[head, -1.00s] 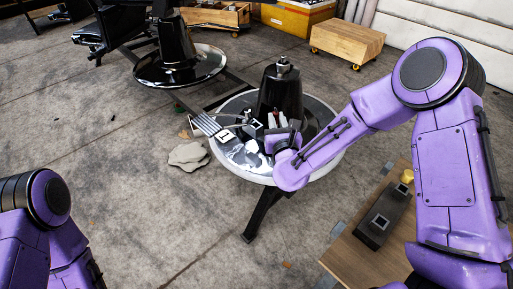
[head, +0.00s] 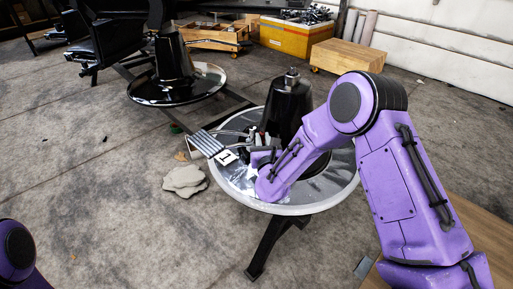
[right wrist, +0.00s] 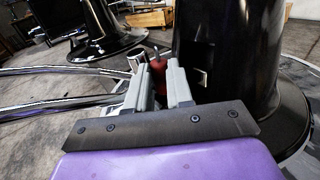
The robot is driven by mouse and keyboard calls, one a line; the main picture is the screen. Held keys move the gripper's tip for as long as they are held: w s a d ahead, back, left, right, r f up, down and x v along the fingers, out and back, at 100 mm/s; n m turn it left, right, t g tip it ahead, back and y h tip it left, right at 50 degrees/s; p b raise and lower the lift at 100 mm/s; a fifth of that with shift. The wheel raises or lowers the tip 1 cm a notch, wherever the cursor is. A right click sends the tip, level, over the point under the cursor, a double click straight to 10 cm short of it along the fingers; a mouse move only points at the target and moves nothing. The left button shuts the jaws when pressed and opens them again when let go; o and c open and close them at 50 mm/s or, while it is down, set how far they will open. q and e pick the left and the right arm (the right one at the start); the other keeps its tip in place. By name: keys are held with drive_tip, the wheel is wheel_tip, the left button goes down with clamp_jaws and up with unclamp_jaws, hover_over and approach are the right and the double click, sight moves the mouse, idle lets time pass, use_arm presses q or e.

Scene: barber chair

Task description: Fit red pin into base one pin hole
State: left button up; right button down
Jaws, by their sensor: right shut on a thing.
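Base one is a black column (head: 286,112) on a round silver plate (head: 330,190), with a card marked 1 (head: 226,158) beside it on the footrest. My right gripper (head: 262,150) is low beside the column's left front. In the right wrist view the gripper (right wrist: 155,85) is shut on the red pin (right wrist: 158,76), whose thin metal tip points up and away. Only part of my left arm shows.
Chrome footrest bars (right wrist: 60,100) run in from the left, close to the fingers. A second black base (head: 175,60) stands behind on the left. A flat grey stone (head: 185,178) lies on the floor. A wooden box (head: 348,56) and yellow crate (head: 295,33) stand at the back.

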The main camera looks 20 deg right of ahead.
drive_tip(key=shift+a+f, duration=0.1)
drive_tip(key=shift+f, duration=0.85)
drive_tip(key=shift+s+r, duration=0.1)
drive_tip(key=shift+r, duration=0.2)
drive_tip(key=shift+d+f, duration=0.2)
drive_tip(key=shift+f, duration=0.05)
drive_tip(key=c, duration=1.3)
unclamp_jaws()
use_arm(q)
drive_tip(key=shift+s+a+f, duration=0.1)
drive_tip(key=shift+s+f, duration=0.1)
drive_tip(key=shift+f, duration=0.5)
use_arm(e)
drive_tip(key=shift+r, duration=0.15)
use_arm(q)
drive_tip(key=shift+r+p, duration=0.7)
use_arm(e)
drive_tip(key=v, duration=1.2)
